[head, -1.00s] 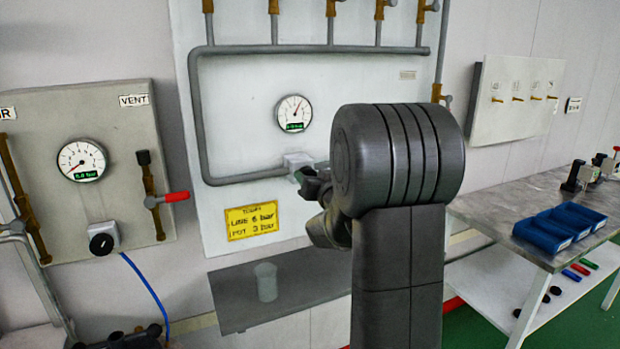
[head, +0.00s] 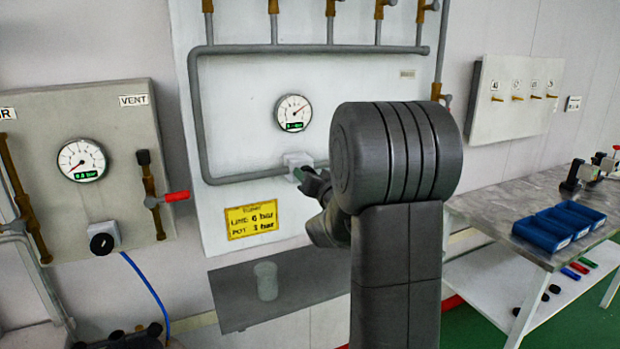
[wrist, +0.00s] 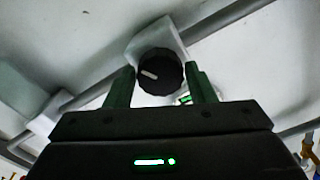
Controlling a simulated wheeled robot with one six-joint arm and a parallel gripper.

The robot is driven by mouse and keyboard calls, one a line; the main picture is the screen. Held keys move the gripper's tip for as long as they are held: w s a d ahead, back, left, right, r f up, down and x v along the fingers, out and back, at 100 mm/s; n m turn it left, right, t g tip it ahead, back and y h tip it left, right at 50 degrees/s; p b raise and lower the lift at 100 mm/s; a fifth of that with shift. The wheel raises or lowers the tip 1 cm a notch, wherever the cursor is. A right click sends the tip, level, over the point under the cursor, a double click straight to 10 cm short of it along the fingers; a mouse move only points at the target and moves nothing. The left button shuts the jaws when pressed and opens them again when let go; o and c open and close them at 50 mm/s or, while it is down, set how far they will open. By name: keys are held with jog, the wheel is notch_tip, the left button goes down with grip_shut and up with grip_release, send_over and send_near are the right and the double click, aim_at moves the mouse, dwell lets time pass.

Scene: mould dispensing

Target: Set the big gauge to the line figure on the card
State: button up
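A round white gauge (head: 293,112) with a needle and green readout is on the central white panel. Its needle points up and right; its digits are too small to read. A black knob (wrist: 160,72) with a white mark sits on a pale block below that gauge. The yellow card (head: 251,220) reads LINE 6 bar, with a blurred POT figure below. Another gauge (head: 82,160), on the left panel, reads about 0.0 bar.
A grey pipe (head: 200,120) frames the central panel. A clear cup (head: 265,282) stands on the shelf (head: 232,300) below. The left panel carries a black knob (head: 102,242) and a red-handled valve (head: 172,197). Blue bins (head: 545,232) sit on the right table.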

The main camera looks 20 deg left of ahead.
jog(key=shift+o, duration=1.3)
jog(key=b+v, duration=0.2)
jog(key=v, duration=1.2)
jog(key=shift+a, duration=0.1)
jog(key=p+x, duration=0.2)
jog(key=x, duration=1.1)
jog(key=shift+w+a, duration=0.3)
